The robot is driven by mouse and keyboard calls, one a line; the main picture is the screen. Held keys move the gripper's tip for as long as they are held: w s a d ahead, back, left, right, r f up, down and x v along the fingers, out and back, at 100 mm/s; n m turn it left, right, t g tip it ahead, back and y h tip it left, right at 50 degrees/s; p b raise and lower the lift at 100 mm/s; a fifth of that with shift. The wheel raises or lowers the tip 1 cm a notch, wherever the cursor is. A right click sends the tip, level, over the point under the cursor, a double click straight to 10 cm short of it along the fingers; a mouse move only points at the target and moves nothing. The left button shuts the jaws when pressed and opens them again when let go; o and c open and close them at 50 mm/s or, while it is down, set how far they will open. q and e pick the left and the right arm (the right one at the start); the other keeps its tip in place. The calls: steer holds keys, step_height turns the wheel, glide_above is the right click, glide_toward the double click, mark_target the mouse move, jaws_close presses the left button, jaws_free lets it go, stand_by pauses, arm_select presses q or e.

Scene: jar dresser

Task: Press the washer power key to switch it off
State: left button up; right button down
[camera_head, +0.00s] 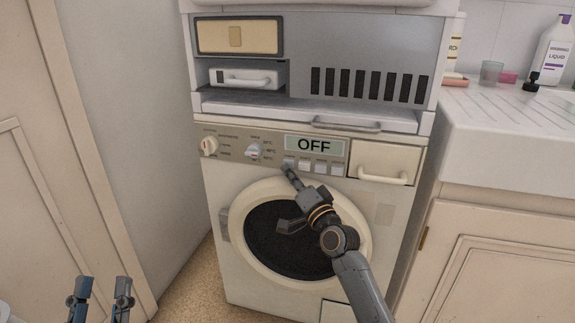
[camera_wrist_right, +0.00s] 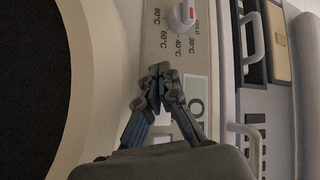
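The white washer (camera_head: 220,185) stands in front of me with its round door below the control panel. Its display (camera_head: 314,145) reads OFF. A row of several small pale keys (camera_head: 320,169) sits just under the display; which is the power key cannot be read. My right gripper (camera_head: 289,171) is shut and empty, its tips at the left end of the key row; contact cannot be told. In the right wrist view its fingertips (camera_wrist_right: 160,73) meet in front of the panel, partly covering the display (camera_wrist_right: 194,112). My left gripper (camera_head: 101,285) is open and empty, low at the left.
Two knobs, a left one (camera_head: 209,146) and a temperature one (camera_head: 254,151), sit left of the display. A drawer (camera_head: 386,162) is at the panel's right. A shelf unit (camera_head: 365,60) is above. A counter (camera_head: 505,135) with bottles stands at right, a wall at left.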

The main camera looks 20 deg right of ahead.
arm_select(q)
steer(key=shift+w, duration=0.1)
arm_select(e)
steer(key=shift+s+d, duration=0.1)
steer(key=shift+d, duration=0.1)
steer(key=shift+s+a+f+p, duration=0.1)
steer(key=shift+s+a+p, duration=0.85)
steer(key=shift+s+p, duration=0.25)
steer(key=shift+s+a+p, duration=0.4)
steer(key=shift+s+a, duration=0.1)
steer(key=shift+s, duration=0.15)
arm_select(q)
step_height(320, 180, down, 17)
steer(key=a+g+y, duration=0.2)
steer(key=g+y, duration=0.1)
steer(key=g, duration=0.7)
steer(key=shift+w+g+y+p, duration=0.3)
steer(key=shift+p, duration=0.1)
arm_select(e)
steer(key=shift+s+a, duration=0.35)
steer(key=shift+s, duration=0.25)
arm_select(q)
steer(key=shift+r, duration=0.15)
